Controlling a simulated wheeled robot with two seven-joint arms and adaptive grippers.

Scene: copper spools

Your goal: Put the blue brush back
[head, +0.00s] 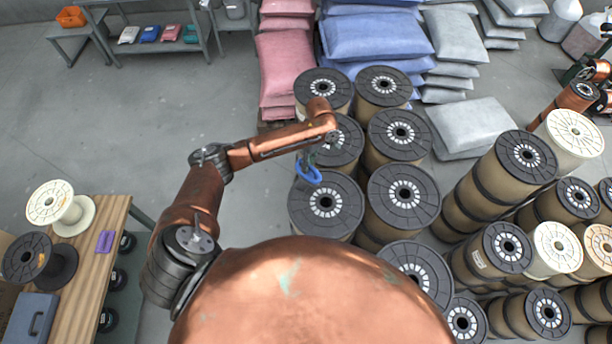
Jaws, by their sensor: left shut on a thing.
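My left arm reaches in from the left over the standing spools. Its gripper (309,160) points down and is shut on a small blue thing (313,179), held above the dark spool tops. The blue thing looks curved or looped; its full shape is too small to tell, so I cannot confirm that it is the brush. On the metal shelf (155,47) at the upper left lie several small items, including a blue one (150,34) between a white one (129,35) and a pink one (171,33). My right gripper is not in view.
Dark-topped spools (403,196) stand close together below the arm, with more stacked at right. Pink sacks (285,62) and blue sacks (375,36) are piled behind. A wooden bench (92,262) with spools stands at lower left. Grey floor between bench and shelf is clear.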

